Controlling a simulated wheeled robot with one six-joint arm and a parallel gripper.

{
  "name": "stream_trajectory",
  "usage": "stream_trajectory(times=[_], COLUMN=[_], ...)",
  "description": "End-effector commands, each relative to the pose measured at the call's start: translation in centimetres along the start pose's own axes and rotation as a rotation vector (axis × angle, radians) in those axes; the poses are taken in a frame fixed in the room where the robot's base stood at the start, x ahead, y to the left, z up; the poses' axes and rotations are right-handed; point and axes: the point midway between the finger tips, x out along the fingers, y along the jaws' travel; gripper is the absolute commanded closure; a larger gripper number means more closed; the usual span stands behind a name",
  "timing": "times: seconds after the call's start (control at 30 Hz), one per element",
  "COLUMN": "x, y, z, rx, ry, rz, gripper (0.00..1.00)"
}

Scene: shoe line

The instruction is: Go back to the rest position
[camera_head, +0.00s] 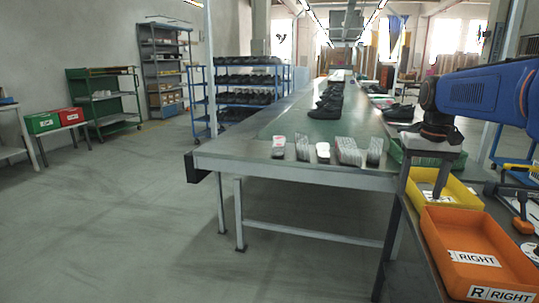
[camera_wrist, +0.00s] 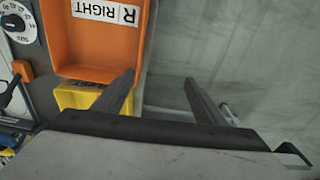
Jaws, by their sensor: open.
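My gripper (camera_wrist: 158,78) is open in the wrist view, its two dark fingers wide apart with nothing between them. The fingers reach over the edge of the orange bin marked RIGHT (camera_wrist: 62,40) and the grey floor. A yellow bin (camera_wrist: 78,97) shows partly behind the left finger. In the head view my blue arm comes in from the right, with its wrist above the yellow bin (camera_head: 461,205) and the orange bin (camera_head: 440,262).
A long conveyor table (camera_head: 230,158) holds a row of dark shoes (camera_head: 326,105) and several shoe parts (camera_head: 347,152) at its near end. Shoe racks (camera_head: 247,80) and shelves stand at the back left. The floor at left is clear.

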Motion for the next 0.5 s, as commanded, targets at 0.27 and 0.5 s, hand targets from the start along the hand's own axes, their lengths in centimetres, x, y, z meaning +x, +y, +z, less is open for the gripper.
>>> stream_trajectory(times=[0.27,0.5], x=[0.8,3.1], y=[-2.4,-4.2], z=[6.6,13.5], rx=[-0.052,-0.106], ry=[0.076,0.155], rz=[-0.004,-0.014], gripper=[0.35,0.35])
